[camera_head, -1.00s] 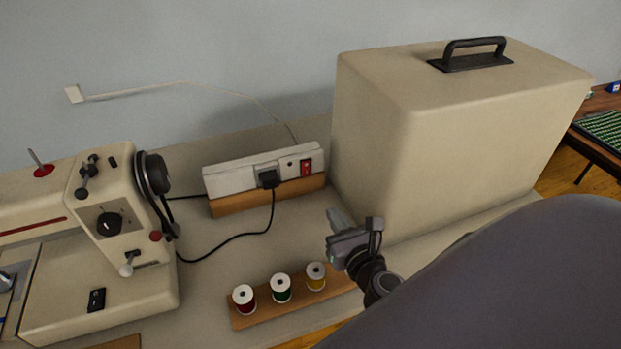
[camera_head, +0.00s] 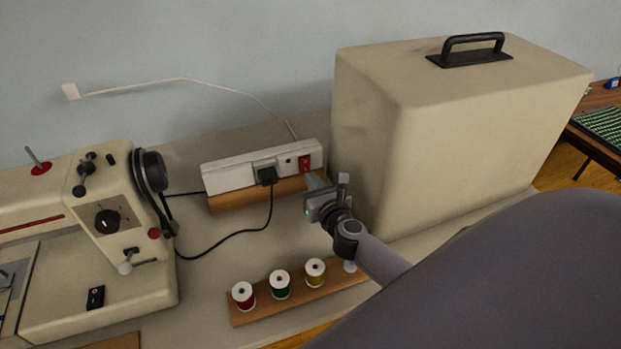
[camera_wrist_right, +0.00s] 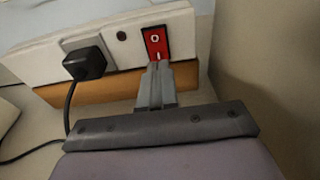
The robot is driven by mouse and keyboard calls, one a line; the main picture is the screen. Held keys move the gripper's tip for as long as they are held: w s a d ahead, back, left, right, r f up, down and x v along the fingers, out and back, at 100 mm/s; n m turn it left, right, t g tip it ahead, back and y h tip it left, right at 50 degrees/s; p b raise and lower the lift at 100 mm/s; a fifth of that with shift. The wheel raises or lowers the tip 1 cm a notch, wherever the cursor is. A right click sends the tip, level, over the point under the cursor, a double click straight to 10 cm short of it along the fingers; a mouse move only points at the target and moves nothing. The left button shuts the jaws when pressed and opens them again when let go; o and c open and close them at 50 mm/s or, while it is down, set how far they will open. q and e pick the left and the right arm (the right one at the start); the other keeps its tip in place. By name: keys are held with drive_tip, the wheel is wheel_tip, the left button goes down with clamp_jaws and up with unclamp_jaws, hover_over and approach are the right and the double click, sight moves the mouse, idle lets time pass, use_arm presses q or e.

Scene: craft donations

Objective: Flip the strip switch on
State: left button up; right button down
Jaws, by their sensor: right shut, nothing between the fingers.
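The white power strip (camera_head: 235,173) lies on a wooden block (camera_head: 236,200) at the back of the table, against the wall side. Its red rocker switch (camera_head: 304,163) is at the right end; in the right wrist view the switch (camera_wrist_right: 157,42) shows a white circle at the top and a line mark lower down. My right gripper (camera_head: 313,181) is shut and empty. In the right wrist view its fingertips (camera_wrist_right: 158,66) are at the lower edge of the switch; I cannot tell whether they touch it. My left gripper is not in view.
A black plug (camera_head: 267,176) sits in the strip, its cable running to the sewing machine (camera_head: 110,225). A large beige case (camera_head: 450,130) stands close to the right of my gripper. Thread spools on a wooden rack (camera_head: 330,281) stand in front. Bare table lies between.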

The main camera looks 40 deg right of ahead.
drive_tip(key=shift+x, duration=1)
drive_tip(key=shift+w+f+b, duration=0.15)
drive_tip(key=shift+f+b, duration=0.2)
drive_tip(key=shift+b, duration=0.7)
drive_tip(key=shift+r, duration=0.3)
drive_tip(key=shift+p+v, duration=0.5)
drive_tip(key=shift+v, duration=3.1)
drive_tip(key=shift+f, duration=0.2)
